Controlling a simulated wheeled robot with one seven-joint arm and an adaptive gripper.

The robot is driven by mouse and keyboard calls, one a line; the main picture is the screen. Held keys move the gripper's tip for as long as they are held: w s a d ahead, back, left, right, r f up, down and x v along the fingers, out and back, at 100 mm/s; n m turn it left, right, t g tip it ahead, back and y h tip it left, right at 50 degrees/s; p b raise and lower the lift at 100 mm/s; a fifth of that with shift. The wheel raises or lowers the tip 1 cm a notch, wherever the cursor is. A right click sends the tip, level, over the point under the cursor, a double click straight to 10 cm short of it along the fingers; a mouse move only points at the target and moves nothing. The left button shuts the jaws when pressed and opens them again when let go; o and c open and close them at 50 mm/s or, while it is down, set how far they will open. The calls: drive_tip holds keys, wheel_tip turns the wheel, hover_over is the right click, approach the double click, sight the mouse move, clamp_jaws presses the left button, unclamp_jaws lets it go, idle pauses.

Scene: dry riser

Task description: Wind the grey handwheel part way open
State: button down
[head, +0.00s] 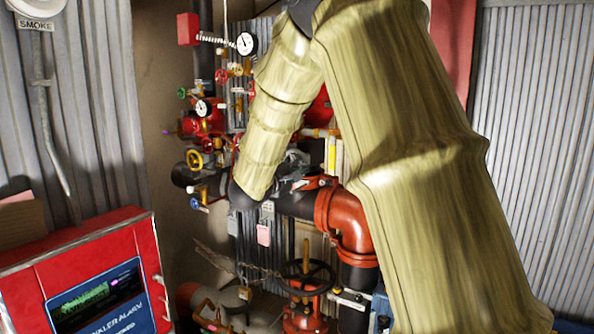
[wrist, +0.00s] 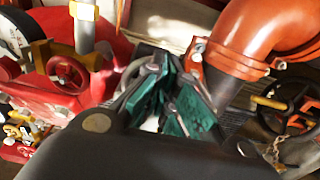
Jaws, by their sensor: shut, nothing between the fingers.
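A curved grey rim (wrist: 130,72), which looks like part of the grey handwheel, shows just behind and left of my fingers in the wrist view. Most of it is hidden by my gripper. My gripper (wrist: 172,105), with green finger pads, is shut and holds nothing. Its fingertips are close to the rim; I cannot tell whether they touch it. In the head view my arm crosses the pipework and hides most of this area, so I cannot make out the grey wheel clearly there.
An orange-red elbow pipe (head: 345,225) stands beside my arm; it also shows in the wrist view (wrist: 250,40). A dark handwheel (head: 305,278) sits low on a red valve. Small coloured valves and gauges (head: 246,43) crowd the left. A red alarm panel (head: 85,275) stands front left.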

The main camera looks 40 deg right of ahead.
drive_tip(key=shift+p+x, duration=0.4)
drive_tip(key=shift+x, duration=0.5)
idle(0.3)
